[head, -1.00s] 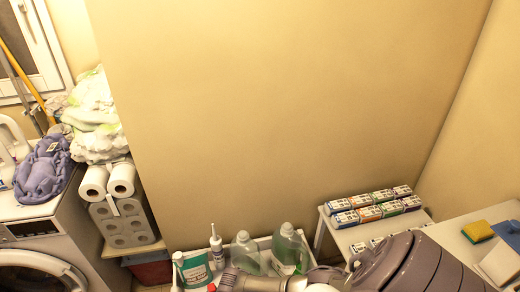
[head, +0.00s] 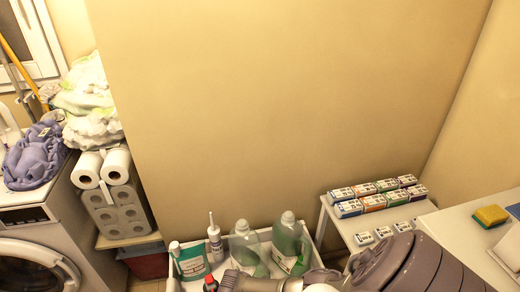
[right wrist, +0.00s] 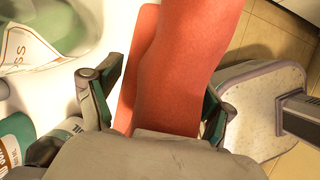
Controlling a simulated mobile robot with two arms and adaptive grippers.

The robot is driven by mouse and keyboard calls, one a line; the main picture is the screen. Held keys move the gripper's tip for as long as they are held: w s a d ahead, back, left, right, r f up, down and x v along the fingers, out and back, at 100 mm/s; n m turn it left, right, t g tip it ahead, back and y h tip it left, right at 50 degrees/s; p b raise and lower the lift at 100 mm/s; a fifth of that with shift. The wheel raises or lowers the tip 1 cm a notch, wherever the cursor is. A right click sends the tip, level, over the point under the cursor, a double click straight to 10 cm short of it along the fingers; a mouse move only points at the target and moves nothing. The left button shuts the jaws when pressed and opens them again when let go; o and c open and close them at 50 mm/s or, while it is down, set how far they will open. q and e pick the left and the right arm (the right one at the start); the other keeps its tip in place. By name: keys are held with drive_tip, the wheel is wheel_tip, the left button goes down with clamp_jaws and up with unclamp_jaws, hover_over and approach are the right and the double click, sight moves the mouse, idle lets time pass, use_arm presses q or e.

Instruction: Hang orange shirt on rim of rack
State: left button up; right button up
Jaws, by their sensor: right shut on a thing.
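The orange shirt (right wrist: 182,60) shows in the right wrist view as a reddish-orange cloth running up out of the frame. My right gripper (right wrist: 160,102) is shut on it, one finger on each side of the cloth. Most of the shirt is outside the picture. I cannot make out a rack for certain in either view.
Detergent bottles (head: 287,240) stand in a white tray (head: 315,262) at the bottom middle. Boxes (head: 366,188) sit on a white stand right of it. A white table (head: 450,222) is at the right, a washing machine (head: 50,238) at the left. The wall behind is bare.

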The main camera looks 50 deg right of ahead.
drive_tip(key=shift+f+b, duration=1.4)
drive_tip(key=shift+f, duration=0.5)
drive_tip(key=o, duration=1.6)
drive_tip(key=shift+c, duration=0.2)
drive_tip(key=v, duration=1.2)
